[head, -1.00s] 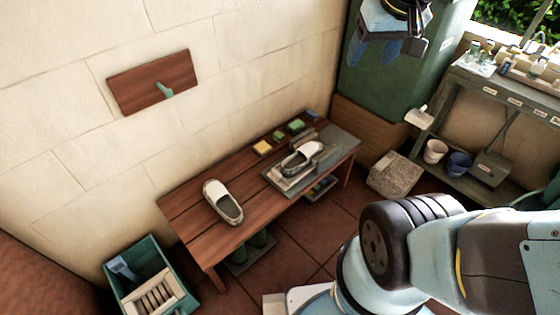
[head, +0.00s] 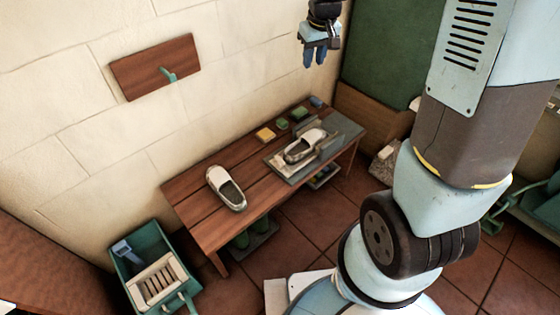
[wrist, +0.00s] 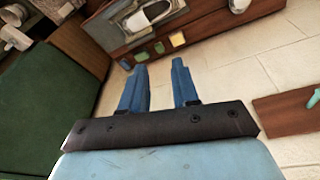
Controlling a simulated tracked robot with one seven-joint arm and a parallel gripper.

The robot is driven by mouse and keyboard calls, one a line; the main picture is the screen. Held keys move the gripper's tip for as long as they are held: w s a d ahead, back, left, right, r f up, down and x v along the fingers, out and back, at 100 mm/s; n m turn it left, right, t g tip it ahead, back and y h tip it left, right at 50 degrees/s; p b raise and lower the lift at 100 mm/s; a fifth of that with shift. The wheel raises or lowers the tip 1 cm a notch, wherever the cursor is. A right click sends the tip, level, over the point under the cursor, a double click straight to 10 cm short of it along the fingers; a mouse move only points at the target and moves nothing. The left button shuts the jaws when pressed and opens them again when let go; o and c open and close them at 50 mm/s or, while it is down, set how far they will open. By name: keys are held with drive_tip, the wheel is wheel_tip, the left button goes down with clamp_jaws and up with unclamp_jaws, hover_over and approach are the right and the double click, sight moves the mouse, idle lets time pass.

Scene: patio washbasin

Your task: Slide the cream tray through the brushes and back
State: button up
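The cream tray (head: 279,164) lies on the right part of the wooden bench, with a white slip-on shoe (head: 304,146) on it. Grey upright parts, probably the brush holders (head: 328,143), stand close beside this shoe at its right end; the bristles are too small to make out. My gripper (head: 314,62) hangs high above and behind the bench, near the wall, apart from the tray. In the wrist view its two blue fingers (wrist: 159,64) are spread with nothing between them. The shoe on the tray shows there too, at the top (wrist: 150,16).
A second white shoe (head: 227,188) sits on the bench (head: 190,198) at left. Yellow and green blocks (head: 265,135) line its back edge. A teal crate (head: 146,243) stands on the floor at left. A wooden board (head: 140,68) with a teal hook is on the wall.

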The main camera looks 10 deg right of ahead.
drive_tip(key=w+a+f+n+g, duration=0.1)
drive_tip(key=w+a+f, duration=0.25)
drive_tip(key=f, duration=0.55)
drive_tip(key=w+a+f+n+g, duration=0.15)
drive_tip(key=w+f, duration=0.25)
drive_tip(key=f, duration=0.5)
drive_tip(key=n, duration=0.1)
approach(280, 159)
wheel_tip(280, 159, down, 11)
drive_tip(key=shift+w+a+r, duration=0.1)
clamp_jaws()
